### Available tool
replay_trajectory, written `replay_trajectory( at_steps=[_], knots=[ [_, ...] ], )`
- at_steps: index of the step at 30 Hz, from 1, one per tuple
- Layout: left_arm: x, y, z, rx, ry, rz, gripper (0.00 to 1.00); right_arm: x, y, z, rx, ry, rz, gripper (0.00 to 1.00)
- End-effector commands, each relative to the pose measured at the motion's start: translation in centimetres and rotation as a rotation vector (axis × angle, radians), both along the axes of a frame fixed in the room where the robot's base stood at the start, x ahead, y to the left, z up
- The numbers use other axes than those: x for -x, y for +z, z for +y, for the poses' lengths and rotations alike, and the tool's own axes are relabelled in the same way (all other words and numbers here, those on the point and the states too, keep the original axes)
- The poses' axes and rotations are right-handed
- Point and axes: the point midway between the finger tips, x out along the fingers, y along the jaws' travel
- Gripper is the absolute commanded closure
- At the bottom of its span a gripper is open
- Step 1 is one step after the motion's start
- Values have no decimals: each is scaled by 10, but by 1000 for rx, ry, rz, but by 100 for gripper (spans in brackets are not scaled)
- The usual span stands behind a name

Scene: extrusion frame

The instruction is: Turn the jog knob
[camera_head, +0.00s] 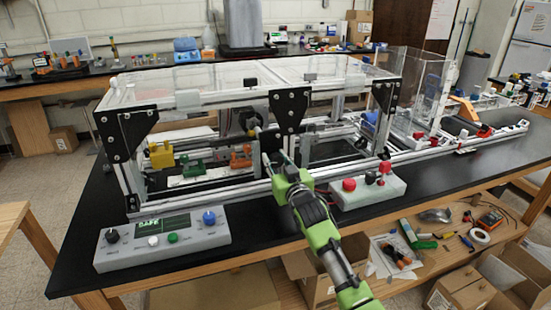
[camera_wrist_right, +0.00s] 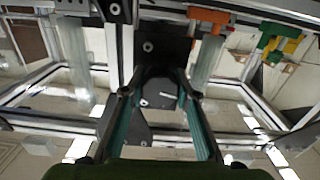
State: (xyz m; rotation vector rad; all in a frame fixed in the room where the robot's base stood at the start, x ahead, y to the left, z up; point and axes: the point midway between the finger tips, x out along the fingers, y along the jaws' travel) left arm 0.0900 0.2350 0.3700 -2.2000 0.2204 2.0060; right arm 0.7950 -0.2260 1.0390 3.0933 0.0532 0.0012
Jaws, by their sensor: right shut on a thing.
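A grey control box (camera_head: 170,251) sits at the bench's front left. It carries a blue knob (camera_head: 209,217), a black knob (camera_head: 112,235), a white button, a green button and a small display. I cannot read which knob is the jog knob. My right gripper (camera_head: 275,160) is well right of and above this box, at the front of the extrusion frame. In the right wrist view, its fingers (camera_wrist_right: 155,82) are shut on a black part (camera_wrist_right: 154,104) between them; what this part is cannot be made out. My left gripper is not in view.
The extrusion frame (camera_head: 160,96) with clear panels and black corner plates stands behind. A second box (camera_head: 369,190) with red buttons sits right of my right arm. The black bench top (camera_head: 75,246) is bare left of the control box. A cluttered shelf lies below.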

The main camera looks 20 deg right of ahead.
Motion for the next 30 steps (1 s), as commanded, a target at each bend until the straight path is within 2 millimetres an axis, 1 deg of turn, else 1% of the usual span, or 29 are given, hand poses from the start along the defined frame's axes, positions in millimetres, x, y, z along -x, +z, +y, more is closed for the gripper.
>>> replay_trajectory(
  at_steps=[1, 9, 16, 24, 30],
  knots=[
    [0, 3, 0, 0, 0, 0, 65, 0, 1, -1, 46, 0, 0, 93],
    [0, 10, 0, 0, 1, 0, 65, 0, 0, 0, 291, 0, -8, 93],
    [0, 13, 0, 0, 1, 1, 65, 0, 0, 0, 471, 0, -14, 93],
    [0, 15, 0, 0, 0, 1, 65, 0, -1, 0, 606, 0, -19, 93],
    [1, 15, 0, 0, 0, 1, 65, 0, -1, 1, 653, 1, -21, 93]
  ],
)
